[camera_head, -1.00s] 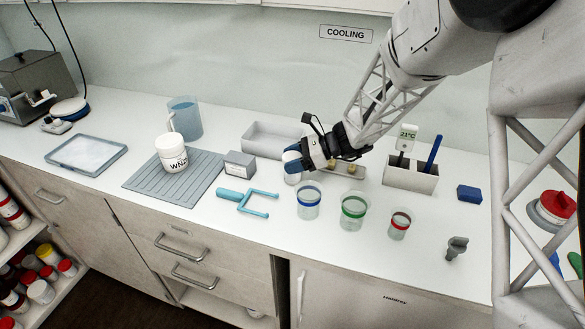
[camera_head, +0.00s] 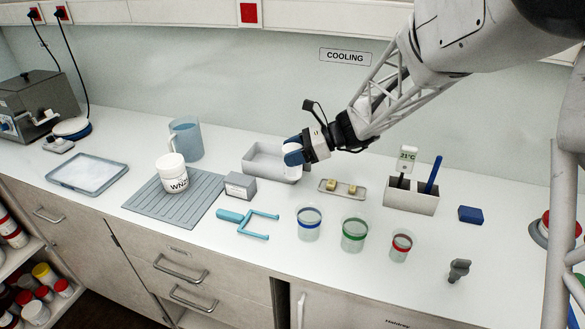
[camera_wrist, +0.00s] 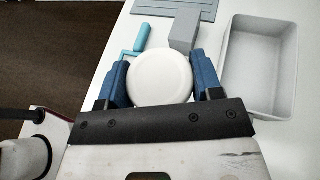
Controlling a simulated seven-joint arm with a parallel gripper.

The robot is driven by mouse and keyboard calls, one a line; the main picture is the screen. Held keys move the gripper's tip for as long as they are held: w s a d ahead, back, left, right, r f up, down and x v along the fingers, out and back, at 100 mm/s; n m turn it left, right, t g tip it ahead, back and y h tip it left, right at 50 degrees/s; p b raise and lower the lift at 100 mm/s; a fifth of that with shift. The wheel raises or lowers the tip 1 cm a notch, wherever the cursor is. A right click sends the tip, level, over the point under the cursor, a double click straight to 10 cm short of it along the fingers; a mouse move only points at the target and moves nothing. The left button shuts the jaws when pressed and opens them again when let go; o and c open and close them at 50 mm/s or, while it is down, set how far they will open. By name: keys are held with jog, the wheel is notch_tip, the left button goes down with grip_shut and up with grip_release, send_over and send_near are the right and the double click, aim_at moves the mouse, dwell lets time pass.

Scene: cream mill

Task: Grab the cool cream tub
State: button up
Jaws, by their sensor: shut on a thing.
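My gripper (camera_head: 292,154) is shut on a white tub (camera_head: 289,145), with blue fingers on both sides of it. It holds the tub above the counter, by the right end of the grey tray in the head view. In the wrist view the tub's round white lid (camera_wrist: 160,77) fills the space between the fingers (camera_wrist: 160,84). The fingers hide part of its side, and no label on it shows. Another white tub (camera_head: 173,174), with dark lettering, stands on the ribbed grey mat (camera_head: 146,196) at the left.
An empty grey tray (camera_head: 261,153) is close to the held tub. A small dish with yellowish cubes (camera_head: 343,187), a holder (camera_head: 411,198), ringed beakers (camera_head: 353,235), a grey block (camera_head: 240,186) and a blue fork-shaped tool (camera_head: 250,222) stand around.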

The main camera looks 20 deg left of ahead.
notch_tip(320, 180, up, 8)
jog(key=shift+r, duration=0.1)
